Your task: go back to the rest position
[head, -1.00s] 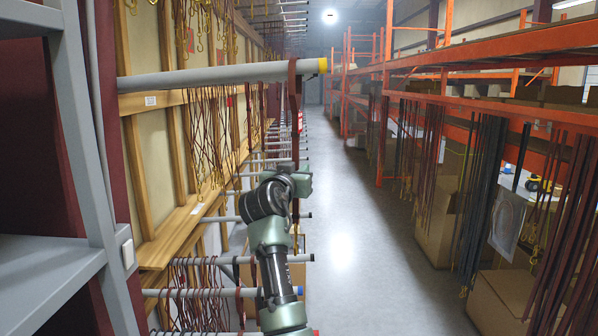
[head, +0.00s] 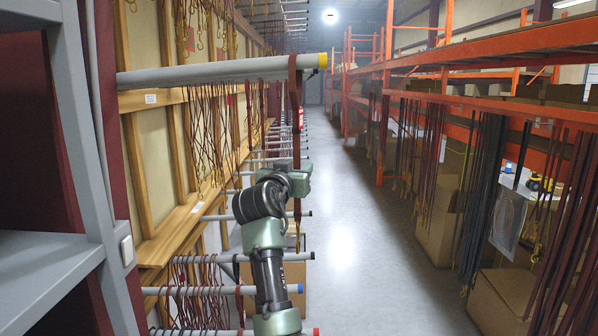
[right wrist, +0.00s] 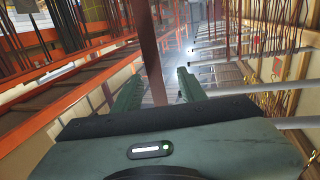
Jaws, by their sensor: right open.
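My right gripper (head: 304,176) shows in the head view at the end of my green and black arm, below a thick grey pole (head: 220,72) with a yellow tip. In the right wrist view its two green fingers (right wrist: 160,88) stand apart. A dark red strap (head: 295,110) hangs from the pole near its tip. The strap also shows in the right wrist view (right wrist: 148,50), in line with the gap between the fingers. I cannot tell whether it touches them. My left gripper is not in view.
A grey shelf frame (head: 85,130) stands close at left. Orange racking (head: 480,60) with hanging straps and boxes lines the right. The aisle floor (head: 370,250) is clear.

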